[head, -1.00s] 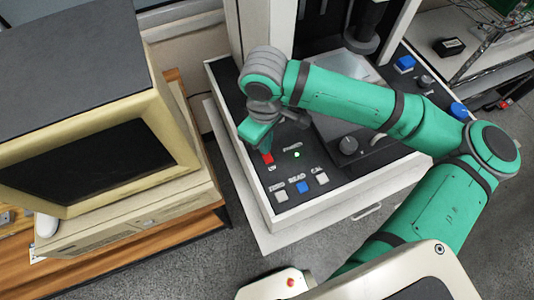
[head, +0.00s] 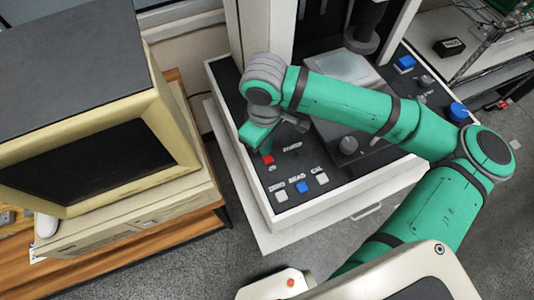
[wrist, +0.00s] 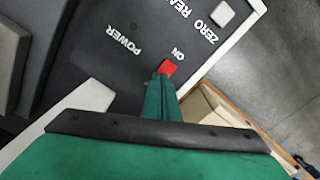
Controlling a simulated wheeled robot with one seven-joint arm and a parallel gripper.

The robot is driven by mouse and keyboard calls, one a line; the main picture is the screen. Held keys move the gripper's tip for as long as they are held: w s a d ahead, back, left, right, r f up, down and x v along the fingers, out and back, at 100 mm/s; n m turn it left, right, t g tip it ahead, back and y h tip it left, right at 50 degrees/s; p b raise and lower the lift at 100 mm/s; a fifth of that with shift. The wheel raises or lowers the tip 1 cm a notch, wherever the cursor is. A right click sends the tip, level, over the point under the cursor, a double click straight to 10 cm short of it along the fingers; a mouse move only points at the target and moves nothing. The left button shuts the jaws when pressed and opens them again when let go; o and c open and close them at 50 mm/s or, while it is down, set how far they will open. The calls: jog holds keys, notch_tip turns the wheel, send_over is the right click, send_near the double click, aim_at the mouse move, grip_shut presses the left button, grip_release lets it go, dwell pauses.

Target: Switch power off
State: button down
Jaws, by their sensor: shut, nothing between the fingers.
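The red power switch (head: 268,159) sits on the black control panel (head: 334,186) of the measuring machine, by the "POWER" and "ON" labels. The red switch also shows in the wrist view (wrist: 168,68). My gripper (wrist: 163,80) is shut and empty, with its fingertips right at the red switch; I cannot tell whether they touch it. In the head view my gripper (head: 250,140) is partly hidden by my wrist. The power indicator (wrist: 134,26) beside the label is dark green and unlit.
White, blue and white buttons labelled ZERO (head: 281,196), READ (head: 302,187) and CAL (head: 322,177) lie at the panel's front edge. A dark knob (head: 348,145) is to the right. An old beige monitor (head: 90,155) stands close on the left.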

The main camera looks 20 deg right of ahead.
notch_tip(320, 180, up, 7)
dwell(1.1)
dwell(0.4)
